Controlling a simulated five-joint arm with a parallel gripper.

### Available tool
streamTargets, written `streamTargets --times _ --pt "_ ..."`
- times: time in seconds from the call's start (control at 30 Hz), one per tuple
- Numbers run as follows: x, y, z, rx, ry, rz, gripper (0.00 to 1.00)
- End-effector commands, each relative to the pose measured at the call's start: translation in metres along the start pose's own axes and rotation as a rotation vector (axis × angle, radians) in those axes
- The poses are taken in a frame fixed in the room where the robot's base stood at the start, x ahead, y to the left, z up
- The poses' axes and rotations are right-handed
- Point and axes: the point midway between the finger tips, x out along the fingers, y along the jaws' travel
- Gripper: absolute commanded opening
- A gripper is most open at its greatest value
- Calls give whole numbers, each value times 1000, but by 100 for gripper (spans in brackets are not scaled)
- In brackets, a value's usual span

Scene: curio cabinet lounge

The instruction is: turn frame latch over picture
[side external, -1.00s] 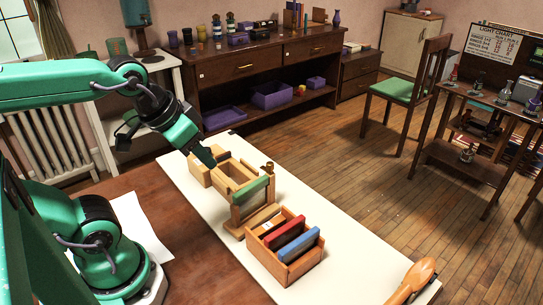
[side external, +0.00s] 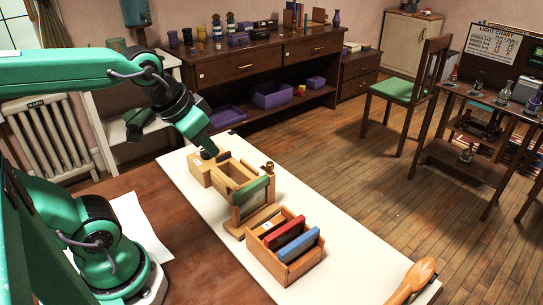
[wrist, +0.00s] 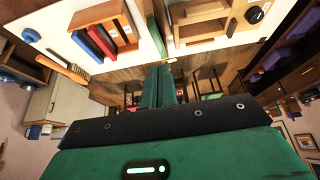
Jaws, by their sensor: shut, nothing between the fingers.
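A wooden stand (side external: 236,212) with an upright frame holds a green-topped panel (side external: 250,190), and a brass knob (side external: 268,167) sits at its upper right end. Behind it, open wooden framing joins a wooden box (side external: 198,170). A dark round knob (wrist: 255,14) shows on the woodwork in the wrist view. I cannot tell for certain which part is the latch. My gripper (side external: 211,151) is over the far end of this woodwork, its fingers together and empty; whether it touches is unclear. In the wrist view the closed fingers (wrist: 158,70) point toward the white board.
A white sheet (side external: 140,225) lies beside my base. The board's right strip is bare.

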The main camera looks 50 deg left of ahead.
Motion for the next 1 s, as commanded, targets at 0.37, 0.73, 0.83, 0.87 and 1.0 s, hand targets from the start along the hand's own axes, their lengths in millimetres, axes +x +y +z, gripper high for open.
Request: streamTargets --times 0.37,0.73,0.83,0.87,1.0 --pt "28 -9 -64 -38 -59 -13 0" --pt "78 -23 -120 -76 -114 -26 0" --pt "90 -26 -131 -84 -125 -28 0" --pt "93 -27 -133 -86 -127 -29 0" --pt "103 -29 -141 -92 -134 -30 0"
